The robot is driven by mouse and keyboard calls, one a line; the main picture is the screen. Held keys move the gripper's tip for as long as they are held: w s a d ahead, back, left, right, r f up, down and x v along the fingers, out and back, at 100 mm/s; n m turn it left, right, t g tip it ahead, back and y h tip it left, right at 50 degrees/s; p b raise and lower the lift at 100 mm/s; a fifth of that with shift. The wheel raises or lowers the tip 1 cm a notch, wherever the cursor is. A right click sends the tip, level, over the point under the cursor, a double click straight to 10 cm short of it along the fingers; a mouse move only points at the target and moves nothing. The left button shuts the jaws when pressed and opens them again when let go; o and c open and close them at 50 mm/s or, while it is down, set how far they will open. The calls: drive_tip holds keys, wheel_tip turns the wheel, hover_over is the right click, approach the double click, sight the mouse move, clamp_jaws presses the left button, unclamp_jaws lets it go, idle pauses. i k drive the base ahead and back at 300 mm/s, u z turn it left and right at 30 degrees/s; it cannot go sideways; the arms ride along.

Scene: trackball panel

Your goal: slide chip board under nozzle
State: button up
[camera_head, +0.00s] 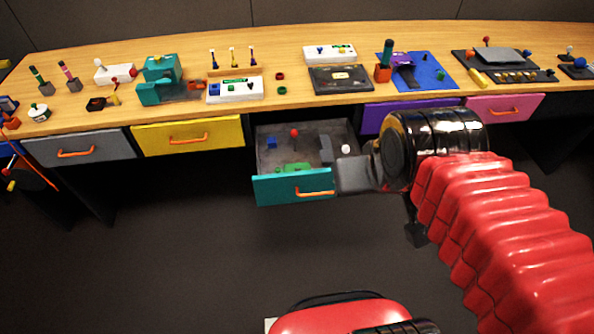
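I cannot surely pick out the chip board or the nozzle from this view. A small green piece (296,167) lies in the open teal drawer (272,190), near its front wall; it may be a board, but it is too small to tell. A red-topped stick (294,133) stands behind it in the same drawer, and a blue block (271,142) lies at the back left. My gripper (352,174) is at the drawer's right front corner, near the orange handle (315,192). Its fingertips are not clear, and I see nothing surely held.
Grey (78,148), yellow (188,136), purple (385,116) and pink (505,107) drawers are shut. The wooden desk (320,38) holds many small devices, including a teal machine (163,80), a white box (235,89) and a blue mat (428,76). The floor (170,250) in front is clear.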

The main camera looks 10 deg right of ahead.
sight(299, 166)
drive_tip(key=k, duration=0.6)
drive_tip(key=u, duration=0.4)
drive_tip(key=i, duration=0.6)
drive_tip(key=u, duration=0.6)
drive_tip(key=i, duration=0.55)
drive_tip(key=u, duration=0.15)
